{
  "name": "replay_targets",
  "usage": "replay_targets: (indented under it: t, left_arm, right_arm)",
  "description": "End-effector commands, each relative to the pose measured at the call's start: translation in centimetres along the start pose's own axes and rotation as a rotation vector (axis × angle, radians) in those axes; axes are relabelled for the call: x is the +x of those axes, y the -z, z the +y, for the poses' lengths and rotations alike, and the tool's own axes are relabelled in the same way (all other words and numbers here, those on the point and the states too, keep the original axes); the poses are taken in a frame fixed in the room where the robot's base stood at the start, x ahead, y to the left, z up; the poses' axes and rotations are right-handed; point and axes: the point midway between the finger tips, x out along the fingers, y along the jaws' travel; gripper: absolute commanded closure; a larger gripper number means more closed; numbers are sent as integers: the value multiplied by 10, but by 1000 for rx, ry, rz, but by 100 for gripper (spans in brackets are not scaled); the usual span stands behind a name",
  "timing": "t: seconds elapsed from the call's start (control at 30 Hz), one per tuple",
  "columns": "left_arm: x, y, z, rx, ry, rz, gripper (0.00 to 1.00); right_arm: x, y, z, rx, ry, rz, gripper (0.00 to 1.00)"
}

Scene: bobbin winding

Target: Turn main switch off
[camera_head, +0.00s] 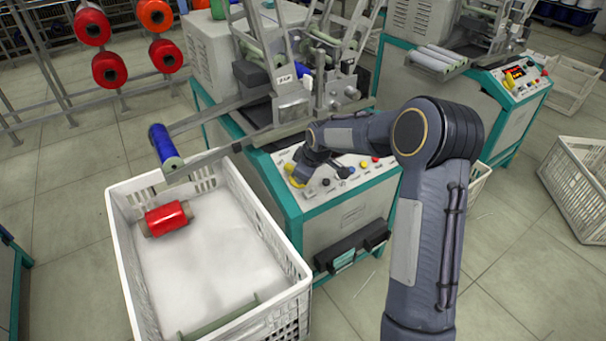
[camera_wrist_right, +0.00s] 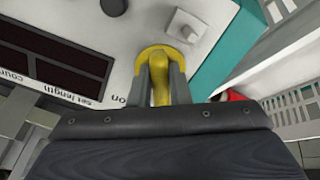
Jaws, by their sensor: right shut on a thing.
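The main switch is a yellow knob on a round yellow base, on the sloping white panel of the near winding machine. It shows at the panel's left end in the head view (camera_head: 290,169) and up close in the wrist view (camera_wrist_right: 161,52). My right gripper (camera_wrist_right: 161,84) has its two grey fingers on both sides of the yellow knob and is shut on it. In the head view my right gripper (camera_head: 298,174) partly hides the switch. My left gripper is not in view.
A white crate (camera_head: 120,245) with a red bobbin (camera_head: 167,218) stands left of the machine. A blue bobbin (camera_head: 165,146) sits on an arm above its edge. On the panel are several buttons, a black knob (camera_wrist_right: 114,6) and a white square switch (camera_wrist_right: 186,27) close to the gripper.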

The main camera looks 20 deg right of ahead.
Motion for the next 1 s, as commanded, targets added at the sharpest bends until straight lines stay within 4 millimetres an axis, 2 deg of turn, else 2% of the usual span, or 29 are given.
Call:
replay_targets:
  t: [0.3,0.33,0.5,0.8,0.87,1.0]
  left_arm:
    - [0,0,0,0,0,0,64]
    - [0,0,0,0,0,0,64]
    - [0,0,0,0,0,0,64]
    - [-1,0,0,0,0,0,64]
    - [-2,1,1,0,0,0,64]
    - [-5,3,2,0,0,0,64]
  right_arm:
    - [0,-1,0,-5,1,-3,100]
    - [0,-1,0,-5,1,-3,82]
    - [0,-1,0,-4,0,-2,62]
    - [-3,0,0,-3,-1,0,62]
    - [-8,0,0,-3,-1,0,62]
    - [-31,1,1,-3,-3,2,62]
